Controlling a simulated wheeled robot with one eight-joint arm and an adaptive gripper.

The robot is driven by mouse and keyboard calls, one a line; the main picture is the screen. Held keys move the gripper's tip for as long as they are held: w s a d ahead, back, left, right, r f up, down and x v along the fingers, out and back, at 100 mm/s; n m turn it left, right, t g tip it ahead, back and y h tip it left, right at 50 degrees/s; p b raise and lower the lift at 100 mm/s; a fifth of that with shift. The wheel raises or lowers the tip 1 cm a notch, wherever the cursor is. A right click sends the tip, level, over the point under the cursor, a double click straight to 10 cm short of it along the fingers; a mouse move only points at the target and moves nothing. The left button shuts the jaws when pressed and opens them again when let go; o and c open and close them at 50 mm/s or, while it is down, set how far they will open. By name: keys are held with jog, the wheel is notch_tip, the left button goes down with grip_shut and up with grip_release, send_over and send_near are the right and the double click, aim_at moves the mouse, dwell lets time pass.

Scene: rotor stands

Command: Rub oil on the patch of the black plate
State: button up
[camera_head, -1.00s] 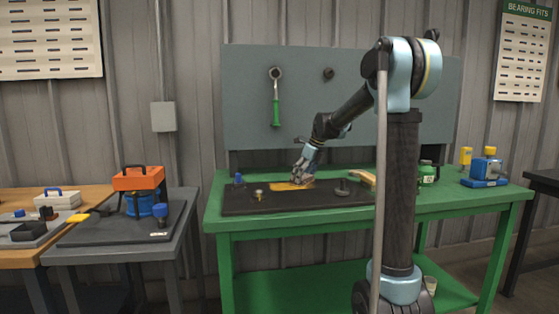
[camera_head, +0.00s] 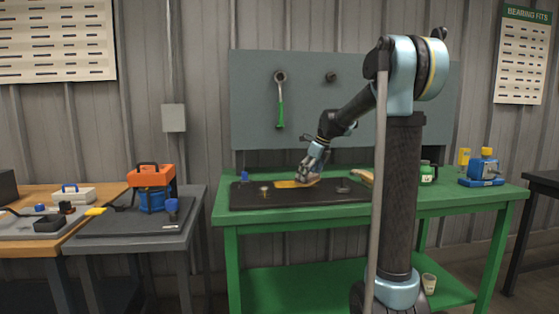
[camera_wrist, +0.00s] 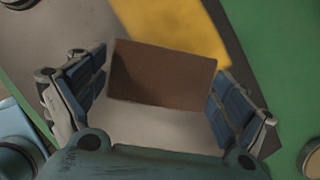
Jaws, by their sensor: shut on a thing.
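The black plate (camera_head: 330,196) lies flat on the green workbench (camera_head: 420,204). A yellow patch (camera_head: 285,184) marks its back middle part and also shows at the top of the wrist view (camera_wrist: 180,25). My gripper (camera_head: 305,178) is low over the right part of the patch. In the wrist view my gripper (camera_wrist: 160,95) is shut on a brown block (camera_wrist: 160,75) with a paler side, held between the two blue-padded fingers. The block overlaps the near end of the patch in that view. I cannot tell whether it touches the plate.
A wooden-handled tool (camera_head: 366,176) lies right of the patch. A green jar (camera_head: 429,173) and a blue device (camera_head: 482,170) stand farther right.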

aim_at(310, 176)
jog(key=shift+s+d+r, duration=0.1)
jog(key=shift+d+r, duration=0.2)
jog(key=shift+r, duration=2.75)
jog(key=shift+d, duration=0.1)
